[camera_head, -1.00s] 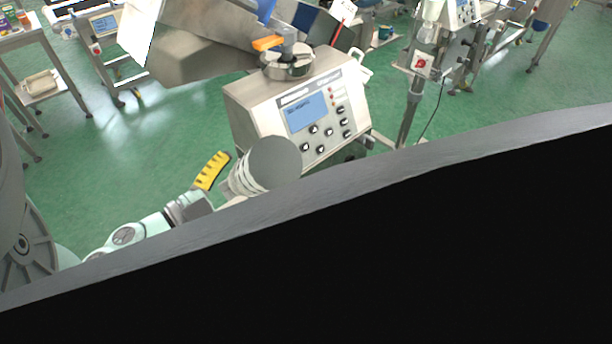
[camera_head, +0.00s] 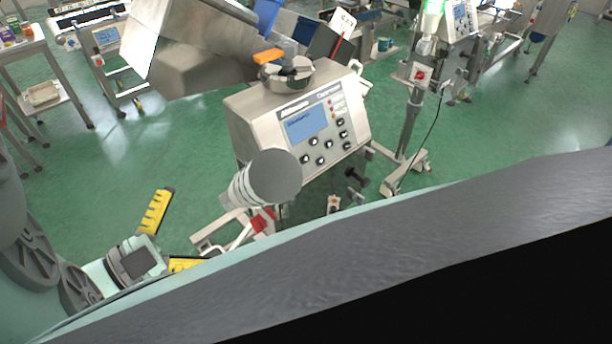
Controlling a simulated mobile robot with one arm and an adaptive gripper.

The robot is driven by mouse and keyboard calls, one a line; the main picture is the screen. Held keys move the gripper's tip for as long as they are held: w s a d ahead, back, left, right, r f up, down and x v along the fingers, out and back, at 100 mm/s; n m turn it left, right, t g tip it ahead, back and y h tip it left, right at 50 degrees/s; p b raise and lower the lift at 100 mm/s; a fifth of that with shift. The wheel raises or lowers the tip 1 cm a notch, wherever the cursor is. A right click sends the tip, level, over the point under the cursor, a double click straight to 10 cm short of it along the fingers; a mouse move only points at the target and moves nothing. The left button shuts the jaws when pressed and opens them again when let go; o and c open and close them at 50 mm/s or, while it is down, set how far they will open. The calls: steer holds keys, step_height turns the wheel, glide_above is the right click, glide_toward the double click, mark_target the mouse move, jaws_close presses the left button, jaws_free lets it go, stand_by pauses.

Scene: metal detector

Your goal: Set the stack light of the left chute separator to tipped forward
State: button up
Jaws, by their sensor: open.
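The near separator (camera_head: 262,118) has a sloped control panel with a blue screen and black buttons. A stack light (camera_head: 240,190) with a round grey cap and pale bands stands in front of its lower left corner. The cap faces the camera, so I cannot tell how far the light tilts. My gripper (camera_head: 170,237) is at the lower left, with its two yellow-and-black fingers spread apart and nothing between them. In the picture it is left of and below the stack light, apart from it. Part of the lower finger is hidden behind my arm.
A metal chute (camera_head: 190,50) and an orange-handled clamp (camera_head: 285,72) sit above the panel. A red switch (camera_head: 262,220) is on a pale frame below the stack light. Another machine with a lit green lamp (camera_head: 433,14) stands at the back right.

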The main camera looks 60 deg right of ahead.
steer(key=shift+v, duration=1.6)
steer(key=shift+r, duration=0.1)
